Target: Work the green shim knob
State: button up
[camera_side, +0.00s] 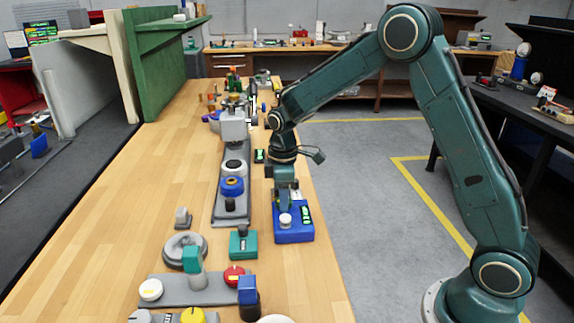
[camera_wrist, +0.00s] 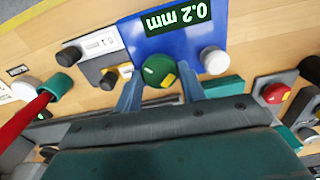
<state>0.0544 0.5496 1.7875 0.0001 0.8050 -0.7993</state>
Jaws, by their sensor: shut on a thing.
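The green shim knob (camera_wrist: 158,70) has a yellow mark and sits on a blue box (camera_wrist: 190,38) with a green display reading "0.2 mm". In the wrist view the two blue fingers of my gripper (camera_wrist: 160,80) stand on either side of the knob, shut on it. In the side view my gripper (camera_side: 284,203) points down over the blue box (camera_side: 293,238) near the table's right edge. The knob is hidden there behind the fingers. A white knob (camera_wrist: 213,60) sits on the same box beside the green one; it also shows in the side view (camera_side: 285,220).
A teal box (camera_side: 243,244) stands just left of the blue box. A red knob (camera_side: 234,276) and a white knob (camera_side: 151,289) are nearer the front. A grey rail (camera_side: 230,205) with a blue ring (camera_side: 232,186) lies to the left. Bare wood lies farther left.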

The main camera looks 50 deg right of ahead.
jog(key=m, duration=0.6)
jog(key=shift+m, duration=0.3)
jog(key=m, duration=1.2)
jog(key=shift+m, duration=0.3)
jog(key=m, duration=0.5)
jog(key=shift+d+m, duration=0.1)
jog(key=shift+m, duration=0.2)
jog(key=o, duration=1)
notch_tip(320, 180, up, 14)
jog(key=shift+f, duration=0.1)
